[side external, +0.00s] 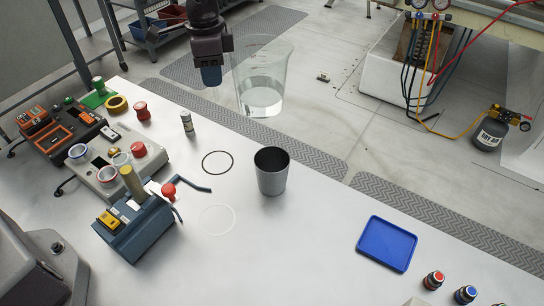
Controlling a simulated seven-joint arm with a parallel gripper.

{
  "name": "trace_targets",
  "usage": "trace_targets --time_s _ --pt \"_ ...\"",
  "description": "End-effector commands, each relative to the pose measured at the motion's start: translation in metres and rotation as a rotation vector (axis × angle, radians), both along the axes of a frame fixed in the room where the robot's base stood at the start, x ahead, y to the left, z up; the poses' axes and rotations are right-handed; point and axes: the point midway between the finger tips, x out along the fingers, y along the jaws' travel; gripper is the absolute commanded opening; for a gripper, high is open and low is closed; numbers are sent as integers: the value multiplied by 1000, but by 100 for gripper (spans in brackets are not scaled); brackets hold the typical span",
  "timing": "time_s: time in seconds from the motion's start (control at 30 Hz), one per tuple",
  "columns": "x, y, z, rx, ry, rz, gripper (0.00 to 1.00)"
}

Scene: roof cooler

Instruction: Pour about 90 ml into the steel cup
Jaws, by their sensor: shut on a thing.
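A clear beaker (262,75) with a clear liquid in its lower part hangs in the air, nearly upright, above and behind the steel cup. My gripper (211,75) is at the left side of the beaker and shut on it; the fingertips are hard to make out. The steel cup (271,175) is a dark grey, open-topped tumbler standing upright on the table. The beaker and the cup are apart. The inside of the cup looks dark, and I cannot tell whether it holds liquid.
On the pale table (310,235) are a black ring (217,152), a white ring (216,207), a small bottle (187,122) and a blue tray (386,243). A blue device with a red-knobbed lever (140,225) stands left. Small jars (433,281) sit front right. The table is clear around the cup.

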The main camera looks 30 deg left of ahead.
Motion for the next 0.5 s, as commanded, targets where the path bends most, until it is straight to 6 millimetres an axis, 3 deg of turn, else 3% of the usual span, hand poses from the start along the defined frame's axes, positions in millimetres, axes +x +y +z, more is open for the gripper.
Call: trace_targets --time_s 0.23,0.5 --pt "0 -1 -60 -3 -1 -1 0" --pt "1 -1 -81 -2 -6 0 0"
